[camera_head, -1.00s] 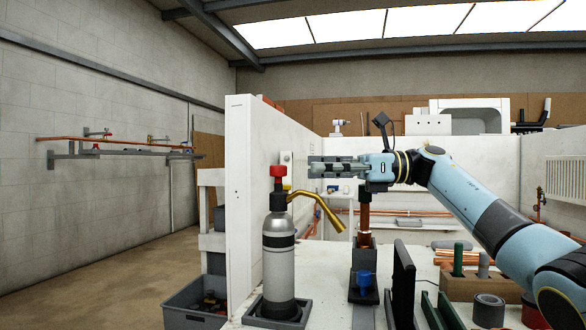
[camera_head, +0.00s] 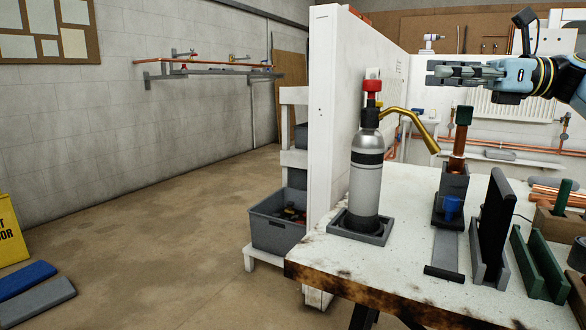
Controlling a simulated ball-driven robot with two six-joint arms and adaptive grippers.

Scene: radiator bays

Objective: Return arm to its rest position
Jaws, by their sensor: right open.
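My right arm comes in from the right edge of the head view. Its gripper (camera_head: 442,73) points left, above the workbench and clear of everything on it. The jaws are open, with nothing between them. A grey gas torch bottle (camera_head: 366,185) with a red knob and brass nozzle stands upright in a square tray at the bench's left end, below and left of the gripper. A copper pipe (camera_head: 459,142) with a dark green top stands upright in a grey holder under the gripper. My left gripper is not in view.
The workbench (camera_head: 400,265) has a scorched front edge. A white partition (camera_head: 340,130) rises behind the torch. A black upright plate (camera_head: 493,215) and a green rack (camera_head: 537,265) stand at the right. A grey crate (camera_head: 277,232) sits low left of the bench.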

